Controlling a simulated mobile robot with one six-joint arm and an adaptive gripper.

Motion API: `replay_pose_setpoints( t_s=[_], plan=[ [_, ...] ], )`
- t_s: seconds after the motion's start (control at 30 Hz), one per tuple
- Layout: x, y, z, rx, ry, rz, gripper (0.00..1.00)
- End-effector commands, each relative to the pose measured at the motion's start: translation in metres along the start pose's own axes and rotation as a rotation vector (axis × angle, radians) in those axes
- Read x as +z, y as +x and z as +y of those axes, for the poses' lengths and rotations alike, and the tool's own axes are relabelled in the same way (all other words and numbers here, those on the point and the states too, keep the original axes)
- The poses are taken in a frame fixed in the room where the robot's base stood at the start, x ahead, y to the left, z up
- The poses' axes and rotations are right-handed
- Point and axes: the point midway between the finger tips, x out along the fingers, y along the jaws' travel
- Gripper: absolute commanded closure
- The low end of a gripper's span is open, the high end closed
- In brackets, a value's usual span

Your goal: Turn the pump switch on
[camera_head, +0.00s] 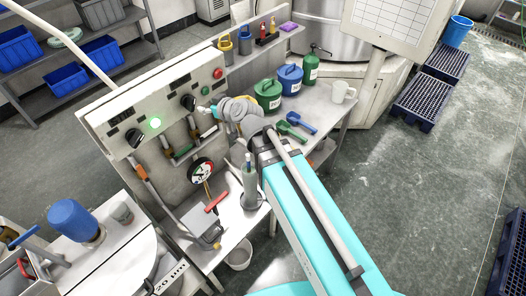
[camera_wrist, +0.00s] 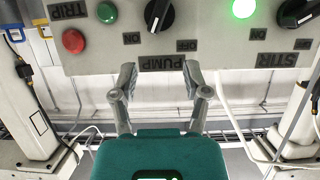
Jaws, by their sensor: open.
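The pump switch is a black rotary knob (camera_wrist: 157,14) at the top middle of the wrist view, above the PUMP label (camera_wrist: 162,63). Small ON and OFF labels flank it. In the head view the knob (camera_head: 188,103) is on the pale control panel (camera_head: 100,115). My gripper (camera_wrist: 160,78) is open and empty, its two fingertips spread below the knob in the wrist view. In the head view my gripper (camera_head: 208,109) is close in front of the panel, beside the knob.
The STIR knob (camera_wrist: 298,12) has a lit green lamp (camera_wrist: 243,8) beside it. Green and blue containers (camera_head: 290,78) stand on the bench.

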Motion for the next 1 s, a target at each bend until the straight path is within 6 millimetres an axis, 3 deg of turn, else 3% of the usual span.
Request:
replay_pose_setpoints(
  t_s=[0.2, 1.0],
  plan=[
    [-0.001, -0.027, -0.001, 0.001, 0.001, 0.001, 0.40],
    [0.102, -0.026, 0.035, 0.004, 0.095, -0.206, 0.40]
  ],
)
